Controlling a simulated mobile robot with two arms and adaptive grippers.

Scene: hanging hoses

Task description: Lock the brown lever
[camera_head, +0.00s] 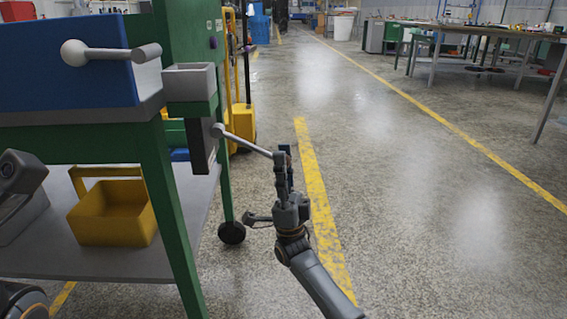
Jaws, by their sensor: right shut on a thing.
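A dark brown plate (202,148) hangs on the right side of the green cart, below a small grey box. A thin grey lever (245,141) juts from a round pivot at its top and slopes slightly down to the right. My right gripper (282,165) is upright and shut on the lever's outer end; the fingers hide that end. A second grey lever with a pale ball pivot (75,52) lies across the front of the blue box (60,85) at upper left.
The green cart (172,215) fills the left side, with a yellow bin (113,228) on its lower shelf and a black caster (231,233). Open concrete floor with yellow lines lies to the right. A workbench (480,32) stands at the back right.

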